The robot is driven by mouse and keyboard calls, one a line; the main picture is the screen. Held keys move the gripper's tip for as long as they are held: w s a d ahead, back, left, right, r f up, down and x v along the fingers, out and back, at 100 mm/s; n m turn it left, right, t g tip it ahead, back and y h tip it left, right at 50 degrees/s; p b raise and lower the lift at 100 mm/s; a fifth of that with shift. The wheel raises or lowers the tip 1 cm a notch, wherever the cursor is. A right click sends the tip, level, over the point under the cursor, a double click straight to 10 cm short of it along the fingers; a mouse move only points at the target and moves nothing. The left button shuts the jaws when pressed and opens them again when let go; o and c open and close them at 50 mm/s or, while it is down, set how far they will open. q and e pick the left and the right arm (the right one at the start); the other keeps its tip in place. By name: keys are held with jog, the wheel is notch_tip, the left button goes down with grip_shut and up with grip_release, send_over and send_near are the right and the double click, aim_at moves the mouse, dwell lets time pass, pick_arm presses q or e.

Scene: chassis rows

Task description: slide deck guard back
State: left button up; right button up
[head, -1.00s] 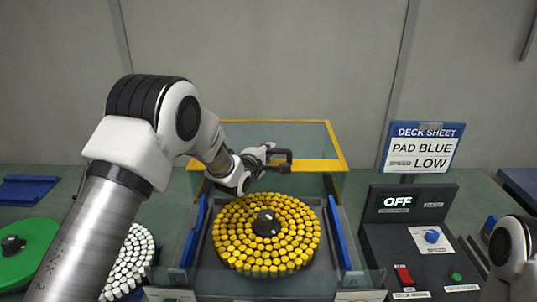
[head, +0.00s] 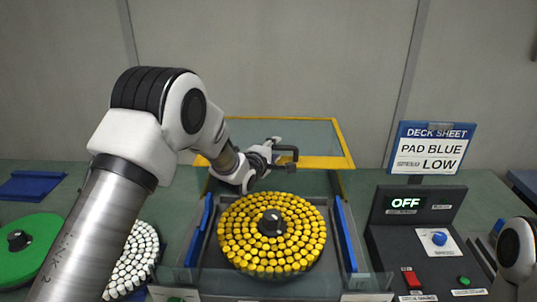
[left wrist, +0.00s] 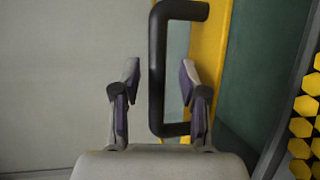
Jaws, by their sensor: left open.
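The deck guard (head: 325,162) is a clear panel in a yellow frame, standing at the back of the deck behind the yellow-studded disc. Its black bar handle (head: 290,151) also shows upright in the left wrist view (left wrist: 158,75). My left gripper (head: 272,152) reaches over the back of the deck to this handle. In the left wrist view my left gripper (left wrist: 159,82) is open, with one finger on each side of the handle; the fingers look apart from it. My right gripper is out of view; only part of my right arm shows at the right edge.
The yellow-studded disc (head: 258,250) with a black knob lies between blue rails (head: 345,235). A control panel (head: 385,245) at the right reads OFF, below a deck sheet sign (head: 432,147). White-studded (head: 133,262) and green (head: 40,250) discs lie at the left.

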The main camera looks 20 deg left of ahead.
pick_arm(q)
jog(key=v, duration=1.1)
jog(key=shift+s, duration=0.15)
